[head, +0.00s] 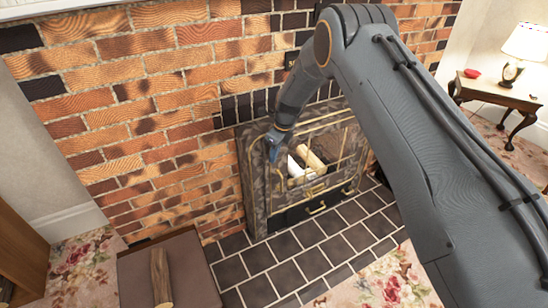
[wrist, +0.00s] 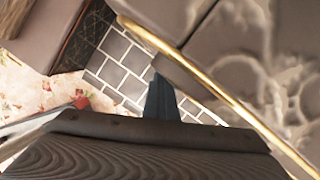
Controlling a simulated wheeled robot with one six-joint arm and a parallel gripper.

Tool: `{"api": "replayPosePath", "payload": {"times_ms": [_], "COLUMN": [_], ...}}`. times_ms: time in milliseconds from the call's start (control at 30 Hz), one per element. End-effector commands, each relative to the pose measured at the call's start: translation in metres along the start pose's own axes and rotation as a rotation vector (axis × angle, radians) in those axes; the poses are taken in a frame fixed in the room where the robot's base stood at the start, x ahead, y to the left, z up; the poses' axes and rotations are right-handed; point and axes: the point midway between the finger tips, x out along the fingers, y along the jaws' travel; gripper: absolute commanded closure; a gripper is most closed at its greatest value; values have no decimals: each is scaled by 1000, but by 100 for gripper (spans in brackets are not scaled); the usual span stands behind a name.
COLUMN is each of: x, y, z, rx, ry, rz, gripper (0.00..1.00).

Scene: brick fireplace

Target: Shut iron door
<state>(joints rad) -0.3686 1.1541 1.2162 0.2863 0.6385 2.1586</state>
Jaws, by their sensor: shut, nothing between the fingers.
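The fireplace insert (head: 256,200) has a mottled stone-like surround with gold trim, set in the brick wall. Gold bars cross its opening, with pale logs (head: 314,160) behind them. I cannot tell which part is the iron door or how far open it stands. My gripper (head: 272,154) is shut and empty at the upper left of the opening, close to the gold trim. In the wrist view, its dark blue fingers (wrist: 160,98) are beside a curved gold strip (wrist: 225,92). I cannot tell whether they touch it.
A dark drawer front with a gold handle (head: 317,208) is below the opening. Dark hearth tiles (head: 285,246) lie in front. A brown box-like stand (head: 190,260) with a log (head: 160,278) is at lower left. A side table (head: 497,92) with a lamp (head: 524,45) stands at right.

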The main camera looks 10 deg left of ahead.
Motion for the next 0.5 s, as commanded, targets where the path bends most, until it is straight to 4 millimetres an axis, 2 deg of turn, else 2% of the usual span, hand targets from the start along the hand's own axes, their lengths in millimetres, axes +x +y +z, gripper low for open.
{"api": "replayPosePath", "payload": {"times_ms": [33,200,367,500], "x": [-2,-1,-3,-8], "y": [-3,-1,3,7], "z": [16,18,16,3], "rx": [-6,-8,-11,-9], "ry": [-28,-29,-27,-22], "rz": [-23,-22,-20,-15], "gripper": [100,100,100,100]}}
